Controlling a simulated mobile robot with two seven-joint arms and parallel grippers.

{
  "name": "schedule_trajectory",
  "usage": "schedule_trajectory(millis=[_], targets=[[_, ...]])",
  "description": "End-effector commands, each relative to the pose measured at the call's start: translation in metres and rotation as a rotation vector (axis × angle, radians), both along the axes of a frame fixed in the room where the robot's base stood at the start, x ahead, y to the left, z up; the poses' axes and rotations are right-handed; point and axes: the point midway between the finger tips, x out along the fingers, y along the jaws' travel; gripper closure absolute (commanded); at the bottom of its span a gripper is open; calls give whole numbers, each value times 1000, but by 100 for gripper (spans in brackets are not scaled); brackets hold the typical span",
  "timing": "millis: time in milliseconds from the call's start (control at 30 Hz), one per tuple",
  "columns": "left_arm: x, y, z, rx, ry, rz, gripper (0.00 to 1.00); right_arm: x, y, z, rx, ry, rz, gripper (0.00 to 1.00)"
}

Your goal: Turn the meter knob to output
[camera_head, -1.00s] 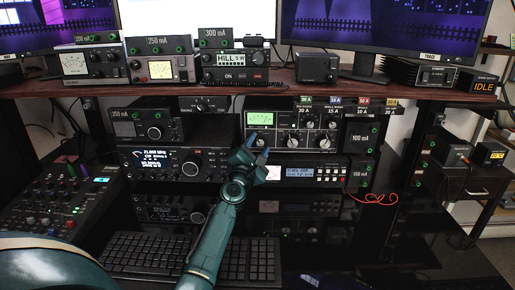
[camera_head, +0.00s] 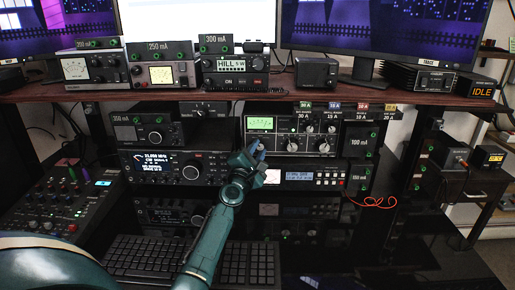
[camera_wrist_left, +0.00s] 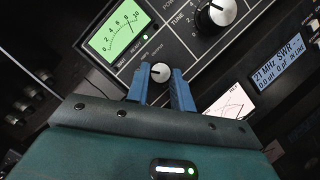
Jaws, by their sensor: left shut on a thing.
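The tuner (camera_head: 283,128) stands on the middle shelf, with a lit green meter (camera_head: 261,123) at its upper left. The wrist view shows that green meter (camera_wrist_left: 117,32) up close. Just below it is the small silver meter knob (camera_wrist_left: 160,71), with tiny labels around it, too small to read surely. My left gripper (camera_head: 257,149) reaches up to this part of the tuner. Its blue fingers (camera_wrist_left: 160,88) stand on both sides of the meter knob and are shut on it. Which label the knob points to I cannot tell. My right gripper is not in view.
A larger tune knob (camera_wrist_left: 214,14) lies right of the meter knob. A unit with a lit display (camera_head: 300,176) sits under the tuner. A radio (camera_head: 175,167) is to the left. A keyboard (camera_head: 190,260) lies below my arm.

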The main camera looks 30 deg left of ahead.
Motion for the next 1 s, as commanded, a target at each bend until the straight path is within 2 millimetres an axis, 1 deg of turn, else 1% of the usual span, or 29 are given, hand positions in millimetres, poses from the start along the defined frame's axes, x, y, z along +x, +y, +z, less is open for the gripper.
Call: schedule_trajectory(millis=[33,100,233,700,767,1000], targets=[[0,1,5,27,19,1,99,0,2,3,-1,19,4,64],[-1,1,6,71,47,0,99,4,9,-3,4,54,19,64],[-1,1,9,171,108,-1,99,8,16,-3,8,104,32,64],[-1,2,14,551,343,-1,99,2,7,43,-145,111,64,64],[-1,2,15,600,373,-1,99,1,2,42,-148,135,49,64],[-1,1,16,789,487,-1,99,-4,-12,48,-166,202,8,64]])
